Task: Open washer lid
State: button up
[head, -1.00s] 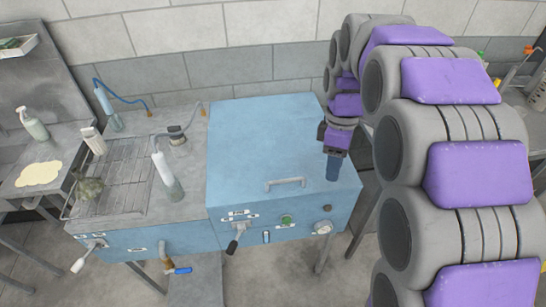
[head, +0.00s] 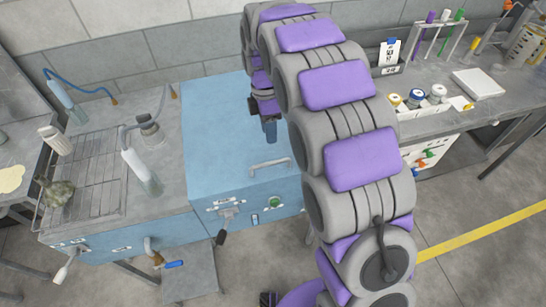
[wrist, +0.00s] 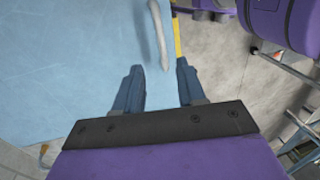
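The washer is a blue box, and its flat blue lid (head: 215,115) is closed in the head view. A pale grey bar handle (head: 271,166) runs along the lid near its front edge. My gripper (head: 270,132) hangs over the right part of the lid, just behind the handle in the picture. In the wrist view my gripper (wrist: 158,85) has two blue fingers spread apart with nothing between them. The handle (wrist: 158,35) shows beyond the fingertips, in line with the gap. Contact with the lid cannot be told. My arm hides the lid's right side.
A grey counter with a wire rack (head: 95,175) and a spray bottle (head: 140,172) adjoins the washer's left side.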

jog(key=b, duration=0.1)
send_over(274, 162)
jog(key=w+a, duration=0.1)
jog(key=a, duration=0.2)
notch_tip(274, 162, down, 6)
jog(key=d+f, duration=0.2)
jog(key=d+f+b, duration=0.1)
jog(key=shift+s+d+f, duration=0.15)
jog(key=shift+s+f, duration=0.1)
jog(key=shift+f, duration=0.2)
jog(key=shift+a+f, duration=0.15)
jog(key=shift+a, duration=1.2)
jog(key=shift+c, duration=0.3)
jog(key=shift+d, duration=1.1)
jog(key=c, duration=0.6)
grip_shut()
jog(key=shift+a, duration=0.35)
